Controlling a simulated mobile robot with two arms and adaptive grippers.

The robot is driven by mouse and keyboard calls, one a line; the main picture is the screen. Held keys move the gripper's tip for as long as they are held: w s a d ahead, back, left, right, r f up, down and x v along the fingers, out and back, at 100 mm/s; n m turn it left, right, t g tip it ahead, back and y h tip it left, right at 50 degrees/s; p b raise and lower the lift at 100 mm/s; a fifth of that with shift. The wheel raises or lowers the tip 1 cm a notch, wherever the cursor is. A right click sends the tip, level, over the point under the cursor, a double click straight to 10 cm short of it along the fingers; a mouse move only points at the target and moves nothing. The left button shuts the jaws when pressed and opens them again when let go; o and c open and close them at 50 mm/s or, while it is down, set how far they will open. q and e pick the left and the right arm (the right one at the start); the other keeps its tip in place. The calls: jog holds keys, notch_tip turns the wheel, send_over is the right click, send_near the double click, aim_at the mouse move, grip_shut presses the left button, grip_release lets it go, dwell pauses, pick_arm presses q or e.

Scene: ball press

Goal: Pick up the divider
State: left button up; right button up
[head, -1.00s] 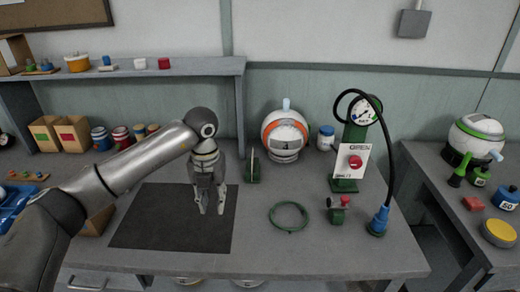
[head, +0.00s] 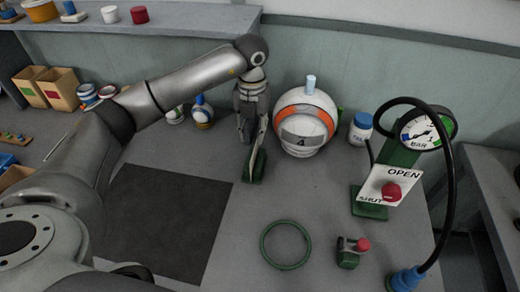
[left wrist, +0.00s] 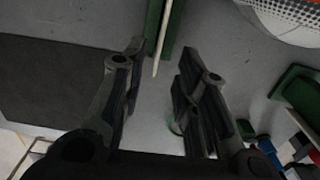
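A thin pale upright piece, which looks like the divider (head: 262,134), stands edge-on in a small green stand (head: 254,168) behind the dark mat. In the left wrist view the divider (left wrist: 162,38) is a narrow pale strip over the green stand (left wrist: 152,30). My left gripper (head: 248,138) points down close beside the divider and partly covers it in the head view. In the left wrist view the gripper (left wrist: 160,66) has its fingers apart, with grey tabletop between them and the strip's end near the gap. Contact is not visible. My right gripper is out of view.
A white and orange ball (head: 304,122) stands just right of the divider. Farther right are a white jar with a blue lid (head: 360,129), a gauge post (head: 402,153) with a black hose, and a small green valve (head: 349,252). A green ring (head: 264,251) lies in front. The dark mat (head: 175,215) is bare.

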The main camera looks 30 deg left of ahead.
aim_at(254, 154)
pick_arm(q)
notch_tip(254, 154, down, 4)
jog(key=shift+s+r+p, duration=0.1)
jog(key=shift+s+p, duration=0.05)
jog(key=shift+p, duration=0.15)
jog(key=f, duration=0.2)
jog(key=f+p, duration=0.1)
jog(key=f, duration=0.1)
jog(key=f+p, duration=0.1)
jog(key=f, duration=0.1)
jog(key=shift+w, duration=0.25)
grip_shut()
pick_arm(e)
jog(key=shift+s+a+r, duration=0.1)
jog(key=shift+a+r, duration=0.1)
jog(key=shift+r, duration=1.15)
